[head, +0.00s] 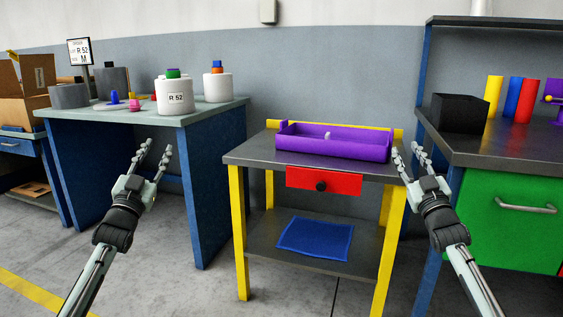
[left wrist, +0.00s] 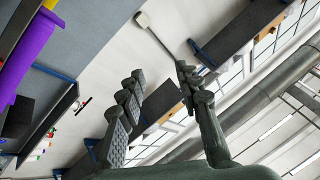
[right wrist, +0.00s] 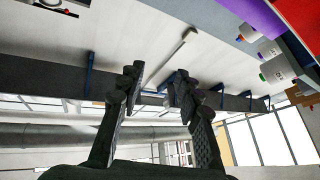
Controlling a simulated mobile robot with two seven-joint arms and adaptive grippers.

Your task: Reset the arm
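My left gripper (head: 154,158) is raised in front of the left table, open and empty. In the left wrist view its two fingers (left wrist: 155,92) stand apart with nothing between them. My right gripper (head: 409,160) is raised at the right edge of the middle cart, in front of the right workbench. It is open and empty. In the right wrist view its fingers (right wrist: 152,92) are also apart with only the background between them.
A black box (head: 459,113) and coloured cylinders (head: 511,98) stand on the right workbench (head: 480,148).

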